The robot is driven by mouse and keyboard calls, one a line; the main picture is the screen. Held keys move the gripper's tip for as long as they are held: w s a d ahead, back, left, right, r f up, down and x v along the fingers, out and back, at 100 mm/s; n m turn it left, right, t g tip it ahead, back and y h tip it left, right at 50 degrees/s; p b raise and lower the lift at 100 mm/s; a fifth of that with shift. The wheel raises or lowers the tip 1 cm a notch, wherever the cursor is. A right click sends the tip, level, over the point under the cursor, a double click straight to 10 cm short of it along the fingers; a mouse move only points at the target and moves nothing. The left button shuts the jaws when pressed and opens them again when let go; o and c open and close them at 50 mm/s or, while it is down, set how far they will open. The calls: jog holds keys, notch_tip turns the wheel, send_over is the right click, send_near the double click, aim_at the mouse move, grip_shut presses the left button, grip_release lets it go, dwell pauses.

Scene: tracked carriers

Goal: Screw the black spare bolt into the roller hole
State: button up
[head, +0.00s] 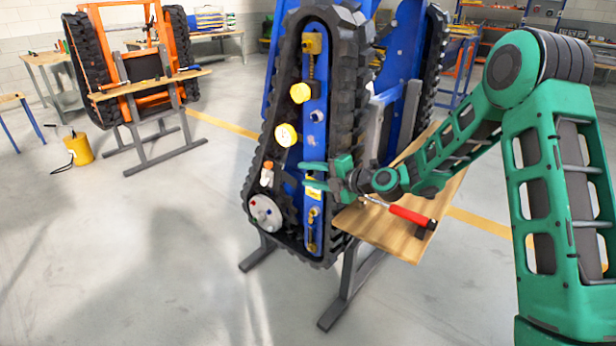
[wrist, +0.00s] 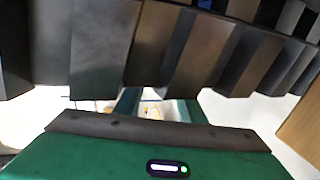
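The tracked carrier's blue side frame (head: 316,130) stands upright inside a black rubber track (head: 349,80). Two yellow rollers (head: 300,92) (head: 285,135) sit along its left side. Below them is a small white and orange part (head: 267,174); I cannot tell whether it marks a roller hole. My gripper (head: 312,176) points left in front of the blue frame, its two green fingers apart, one above the other. I see nothing clearly held between them. In the wrist view the fingers (wrist: 157,108) are partly hidden behind my gripper's body. I cannot make out a black spare bolt.
The track's dark pads (wrist: 185,50) fill the upper wrist view, close to my gripper. A wooden board (head: 385,232) beside the track carries a red-handled tool (head: 409,215). An orange carrier (head: 150,65) and a yellow can (head: 79,149) stand at the left. Floor between is clear.

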jog(key=v, duration=1)
jog(key=shift+d, duration=0.1)
jog(key=s+d+m+g+h, duration=0.5)
jog(key=s+d+m+h, duration=0.4)
jog(key=s+d+m, duration=1.1)
jog(key=s+d+r+m+g+h, duration=0.1)
jog(key=s+d+m+g, duration=0.1)
jog(key=s+d+m, duration=0.4)
jog(key=s+d+r+m+g+h, duration=0.1)
jog(key=s+d+m, duration=0.5)
jog(key=s, duration=1.1)
jog(key=r+m+g, duration=0.1)
jog(key=m, duration=0.1)
jog(key=shift+d+m+h, duration=0.3)
jog(key=shift+m, duration=0.1)
jog(key=shift+s, duration=0.1)
